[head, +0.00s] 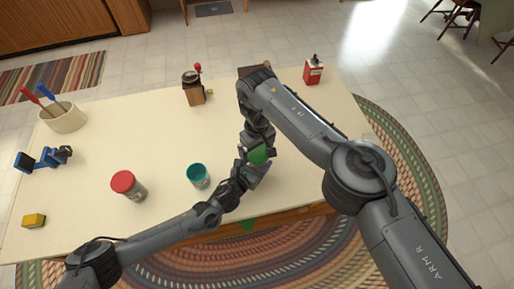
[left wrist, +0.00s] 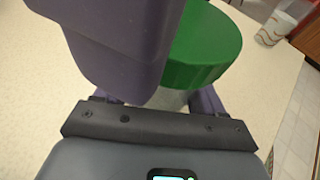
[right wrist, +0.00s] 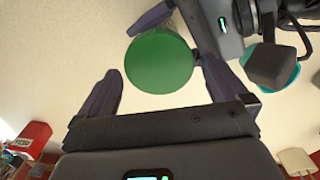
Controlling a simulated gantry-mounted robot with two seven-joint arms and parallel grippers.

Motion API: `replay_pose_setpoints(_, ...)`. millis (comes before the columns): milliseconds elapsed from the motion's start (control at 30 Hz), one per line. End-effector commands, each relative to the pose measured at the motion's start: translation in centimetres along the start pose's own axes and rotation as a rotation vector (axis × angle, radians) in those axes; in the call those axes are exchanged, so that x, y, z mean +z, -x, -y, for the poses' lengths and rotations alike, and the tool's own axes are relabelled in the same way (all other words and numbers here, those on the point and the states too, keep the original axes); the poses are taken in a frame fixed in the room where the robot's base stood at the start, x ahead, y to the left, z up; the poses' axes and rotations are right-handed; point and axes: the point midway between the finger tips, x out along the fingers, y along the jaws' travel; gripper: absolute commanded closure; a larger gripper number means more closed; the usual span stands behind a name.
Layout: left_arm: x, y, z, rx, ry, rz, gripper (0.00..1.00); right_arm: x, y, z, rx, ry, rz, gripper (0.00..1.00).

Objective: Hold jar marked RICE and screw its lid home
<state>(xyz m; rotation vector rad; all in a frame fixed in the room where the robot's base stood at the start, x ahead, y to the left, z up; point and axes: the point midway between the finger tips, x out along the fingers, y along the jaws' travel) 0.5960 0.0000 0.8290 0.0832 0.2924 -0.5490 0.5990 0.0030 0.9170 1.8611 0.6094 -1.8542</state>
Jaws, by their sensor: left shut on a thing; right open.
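A green lid (head: 258,155) tops a jar near the table's front edge. It also shows in the left wrist view (left wrist: 207,48) and right wrist view (right wrist: 158,62). The jar's body is mostly hidden, and no RICE label shows. My left gripper (head: 247,174) is shut on the jar from the left, below the lid. My right gripper (head: 255,148) is open above the lid; in its wrist view, the lid appears between and beyond its fingers, close to the right one. I cannot tell whether a finger touches it or how far the lid is seated.
A teal cup (head: 198,177) and a red-lidded jar (head: 124,183) stand left of my grippers. A crock of utensils (head: 62,119), blue device (head: 42,159) and yellow block (head: 34,221) are at far left. A grinder (head: 195,92) and red tin (head: 313,73) stand at the back.

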Motion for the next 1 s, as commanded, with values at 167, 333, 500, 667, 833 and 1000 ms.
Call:
replay_pose_setpoints(167, -0.1, 0.0, 0.0, 0.000, 0.000, -0.002, 0.60, -0.1, 1.5, 0.0, 0.001, 0.000, -0.002, 0.00)
replay_pose_setpoints(333, -0.1, 0.0, 0.0, 0.000, 0.000, -0.002, 0.60, -0.2, 3.0, -0.1, 0.004, 0.002, -0.005, 0.00)
replay_pose_setpoints(500, -0.1, 0.0, 0.0, 0.000, 0.000, -0.002, 0.60, -0.1, 4.2, -0.1, 0.004, 0.003, -0.003, 0.00)
replay_pose_setpoints(667, -0.1, 0.0, 0.0, 0.000, 0.000, -0.002, 0.60, -0.1, 5.4, -0.1, 0.002, 0.002, -0.003, 0.00)
replay_pose_setpoints(833, -0.1, 0.0, 0.0, 0.000, 0.000, -0.002, 0.60, -0.1, 6.3, -0.1, 0.002, 0.001, -0.002, 0.00)
replay_pose_setpoints(1000, -0.1, 0.0, 0.0, 0.000, 0.000, -0.002, 0.60, 0.0, 6.5, -0.1, 0.001, 0.000, -0.001, 0.00)
